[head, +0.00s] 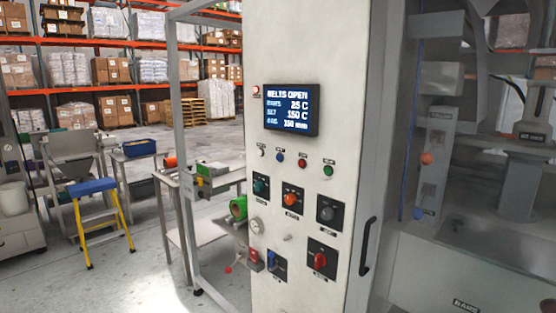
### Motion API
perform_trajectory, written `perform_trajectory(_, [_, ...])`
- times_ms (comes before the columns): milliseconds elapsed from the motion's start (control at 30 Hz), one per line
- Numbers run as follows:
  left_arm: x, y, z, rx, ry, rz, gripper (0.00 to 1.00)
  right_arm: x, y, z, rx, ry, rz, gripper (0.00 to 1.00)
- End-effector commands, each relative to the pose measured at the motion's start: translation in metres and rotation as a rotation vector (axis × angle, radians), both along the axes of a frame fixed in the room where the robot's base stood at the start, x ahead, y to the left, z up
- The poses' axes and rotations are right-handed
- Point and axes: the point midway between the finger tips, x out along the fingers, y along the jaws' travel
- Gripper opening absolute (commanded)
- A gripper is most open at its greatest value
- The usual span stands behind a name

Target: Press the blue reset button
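A light grey control cabinet (350,60) stands upright in the middle of the head view. A small round blue button (281,157) sits on its front panel, in a row below the display. A white button (262,152) is to its left. A red button (302,162) and a green button (327,170) are to its right. The labels by the buttons are too small to read. Neither of my grippers is in view.
Below the buttons are a teal knob (260,186), an orange knob (292,197), a black knob (328,211), a blue switch (276,262) and a red rotary switch (321,260). A black handle (369,246) juts out at right. A grey frame post (181,130) stands left.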

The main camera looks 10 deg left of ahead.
Motion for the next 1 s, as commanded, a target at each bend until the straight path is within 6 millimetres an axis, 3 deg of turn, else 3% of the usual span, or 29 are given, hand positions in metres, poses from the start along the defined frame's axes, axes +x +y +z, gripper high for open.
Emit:
perform_trajectory(33, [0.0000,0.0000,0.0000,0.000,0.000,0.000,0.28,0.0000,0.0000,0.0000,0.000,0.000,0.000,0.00])
perform_trajectory(133, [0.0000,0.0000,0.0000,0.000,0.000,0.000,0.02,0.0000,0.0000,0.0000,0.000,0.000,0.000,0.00])
perform_trajectory(167, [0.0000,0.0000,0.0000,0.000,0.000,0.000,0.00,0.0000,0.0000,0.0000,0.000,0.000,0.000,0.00])
perform_trajectory(1000, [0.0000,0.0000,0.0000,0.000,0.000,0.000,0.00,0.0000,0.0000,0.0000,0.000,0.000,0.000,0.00])
